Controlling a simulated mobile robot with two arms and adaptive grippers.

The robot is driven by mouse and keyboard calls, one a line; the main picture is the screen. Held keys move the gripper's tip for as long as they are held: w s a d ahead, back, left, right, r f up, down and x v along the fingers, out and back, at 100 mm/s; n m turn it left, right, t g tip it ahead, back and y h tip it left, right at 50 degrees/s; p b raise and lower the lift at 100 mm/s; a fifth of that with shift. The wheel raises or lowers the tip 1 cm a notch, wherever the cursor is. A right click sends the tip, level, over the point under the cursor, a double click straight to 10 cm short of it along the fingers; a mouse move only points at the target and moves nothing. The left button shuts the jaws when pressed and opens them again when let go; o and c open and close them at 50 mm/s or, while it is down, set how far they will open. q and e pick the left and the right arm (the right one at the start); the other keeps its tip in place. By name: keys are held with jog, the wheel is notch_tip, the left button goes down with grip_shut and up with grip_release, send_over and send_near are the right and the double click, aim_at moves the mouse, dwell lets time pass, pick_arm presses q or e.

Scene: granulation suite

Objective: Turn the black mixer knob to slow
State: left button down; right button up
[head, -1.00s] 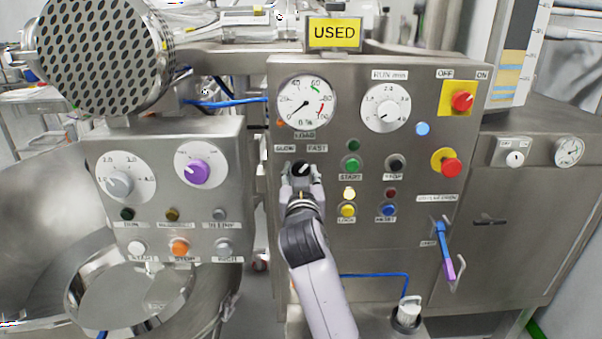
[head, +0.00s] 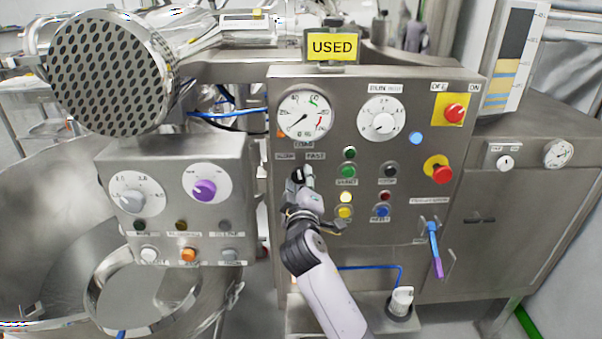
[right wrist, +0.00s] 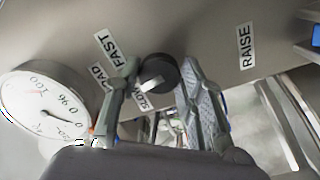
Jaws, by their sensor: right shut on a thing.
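The black mixer knob (head: 298,174) is on the steel control panel, below the SLOW label (head: 285,156) and FAST label (head: 316,156). My right gripper (head: 301,183) is at it from below, shut on it, and its fingers hide part of it. In the right wrist view the knob (right wrist: 158,72) sits between the two fingers of the gripper (right wrist: 157,75). Its light pointer mark is on the side toward the partly hidden SLOW label (right wrist: 143,99); the FAST label (right wrist: 114,48) is up and left. My left gripper is not in view.
The load gauge (head: 305,112) is just above the knob. A green start button (head: 348,172) and yellow button (head: 345,212) are close to its right. A smaller panel with a purple knob (head: 204,190) stands left.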

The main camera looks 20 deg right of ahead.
jog(key=n+p, duration=0.2)
jog(key=n, duration=0.1)
jog(key=n+p, duration=0.1)
jog(key=shift+r+n, duration=0.3)
jog(key=shift+f+n+p, duration=0.1)
jog(key=shift+n+p, duration=0.65)
jog(key=shift+n, duration=0.55)
jog(key=o, duration=1.1)
jog(key=shift+f, duration=0.1)
jog(key=shift+o, duration=0.2)
jog(key=shift+s+a+f, duration=0.1)
jog(key=shift+s, duration=0.25)
jog(key=v, duration=1.1)
jog(key=shift+s, duration=0.15)
